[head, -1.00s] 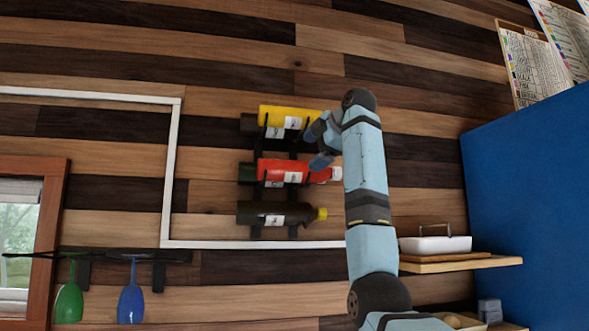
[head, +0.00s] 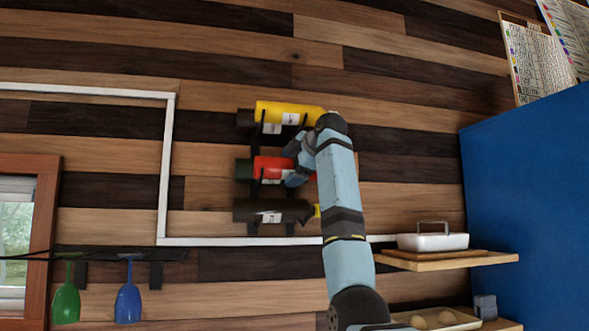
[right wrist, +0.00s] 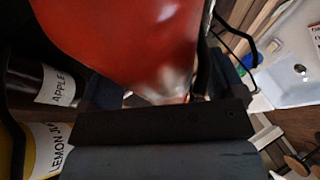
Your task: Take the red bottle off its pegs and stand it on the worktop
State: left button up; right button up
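The red bottle (head: 270,167) lies on its side on dark wall pegs (head: 256,190), the middle one of three bottles. My right gripper (head: 296,164) is at its right end in the head view, with fingers apart above and below it; the neck is hidden behind the gripper. In the right wrist view the red bottle (right wrist: 125,45) fills the upper middle, between the spread fingers (right wrist: 165,92). I cannot tell whether either finger touches it. The left gripper is not in view. The worktop cannot be made out.
A yellow bottle (head: 285,113) lies just above and a dark bottle (head: 270,211) just below, both close to my gripper. A shelf (head: 450,262) with a white dish (head: 433,242) is at right. Green (head: 66,300) and blue (head: 128,303) glasses hang at lower left.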

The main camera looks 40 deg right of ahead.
jog(key=c, duration=1.1)
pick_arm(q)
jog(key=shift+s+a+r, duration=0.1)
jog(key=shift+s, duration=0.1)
pick_arm(e)
jog(key=shift+s+r, duration=0.1)
jog(key=shift+w+r, duration=0.2)
jog(key=shift+r, duration=0.55)
notch_tip(320, 180, up, 2)
jog(key=shift+s, duration=0.1)
pick_arm(q)
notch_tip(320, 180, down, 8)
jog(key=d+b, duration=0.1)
jog(key=b, duration=0.8)
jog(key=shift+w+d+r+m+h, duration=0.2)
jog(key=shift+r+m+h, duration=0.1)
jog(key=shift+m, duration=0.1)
pick_arm(e)
jog(key=s+a, duration=0.1)
jog(key=s, duration=1.7)
jog(key=shift+a, duration=0.15)
